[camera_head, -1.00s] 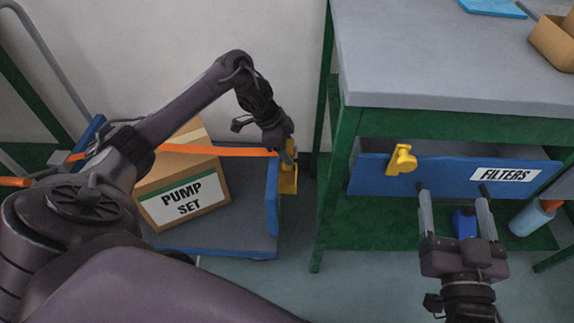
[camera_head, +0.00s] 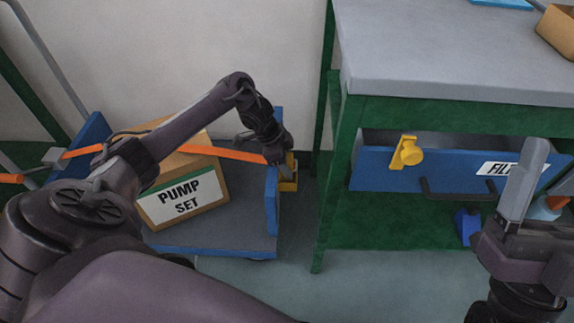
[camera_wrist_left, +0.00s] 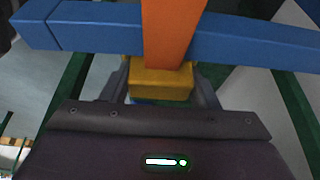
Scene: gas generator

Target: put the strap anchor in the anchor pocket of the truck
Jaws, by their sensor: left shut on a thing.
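The blue truck (camera_head: 215,240) stands at the left with an upright end panel (camera_head: 272,200). An orange strap (camera_head: 235,154) runs across the carton to my left gripper (camera_head: 284,168). My left gripper is shut at the strap's end, by yellow parts (camera_head: 289,184) on the outer side of that panel. In the left wrist view the strap crosses a blue bar (camera_wrist_left: 245,42) and meets a yellow block (camera_wrist_left: 160,82) between the fingers. I cannot tell where the strap anchor ends and the anchor pocket begins. My right gripper (camera_head: 545,190) is open and empty before the drawer.
A carton labelled PUMP SET (camera_head: 185,190) sits on the truck. A green bench with a grey top (camera_head: 440,60) stands at the right. Its blue drawer (camera_head: 375,170) carries a yellow fitting (camera_head: 407,153) and a dark handle (camera_head: 457,188). A narrow floor gap separates truck and bench.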

